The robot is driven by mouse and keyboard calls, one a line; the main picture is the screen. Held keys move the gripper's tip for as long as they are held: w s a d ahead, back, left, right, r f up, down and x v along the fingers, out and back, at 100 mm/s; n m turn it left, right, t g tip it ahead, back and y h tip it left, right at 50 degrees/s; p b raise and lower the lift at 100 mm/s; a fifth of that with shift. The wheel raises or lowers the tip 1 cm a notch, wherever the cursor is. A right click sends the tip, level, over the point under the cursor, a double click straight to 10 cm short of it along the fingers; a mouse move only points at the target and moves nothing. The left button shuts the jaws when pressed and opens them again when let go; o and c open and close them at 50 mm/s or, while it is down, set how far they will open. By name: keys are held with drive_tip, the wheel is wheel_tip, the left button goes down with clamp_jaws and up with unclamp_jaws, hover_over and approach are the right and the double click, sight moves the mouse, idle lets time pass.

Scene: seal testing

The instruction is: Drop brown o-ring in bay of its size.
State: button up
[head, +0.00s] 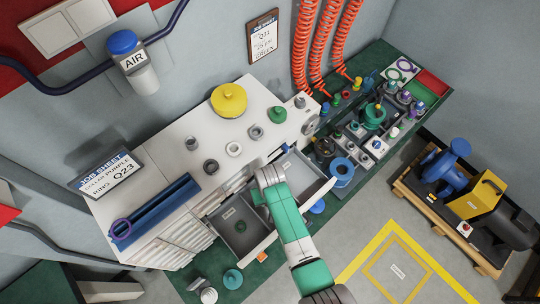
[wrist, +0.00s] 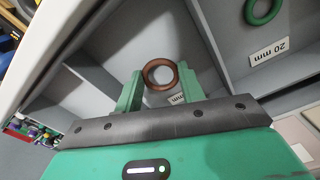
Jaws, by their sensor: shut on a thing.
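The brown o-ring (wrist: 147,82) shows in the wrist view between the two green fingers of my gripper (wrist: 160,84), which is shut on it. Below it is a grey bay (wrist: 100,45) with a label (wrist: 177,99) mostly hidden by my gripper, only "mm" readable. Right of a divider is another bay (wrist: 232,65) with a label reading 20 mm (wrist: 269,52) and a green o-ring (wrist: 263,12). In the head view my arm reaches over the open drawer (head: 232,243), and the brown o-ring cannot be made out there.
The drawer sticks out from a white cabinet (head: 160,150). On its top stand a yellow lidded part (head: 229,100) and several small rings. A blue rack (head: 155,212) with a purple ring lies at left. A green bench (head: 385,62) with many parts is at right.

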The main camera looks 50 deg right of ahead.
drive_tip(key=shift+f+b, duration=0.4)
drive_tip(key=shift+f, duration=0.2)
drive_tip(key=o, duration=1)
wheel_tip(320, 180, up, 13)
drive_tip(key=shift+s+a+r+p, duration=0.1)
drive_tip(key=shift+s+p, duration=0.05)
drive_tip(key=shift+p, duration=1)
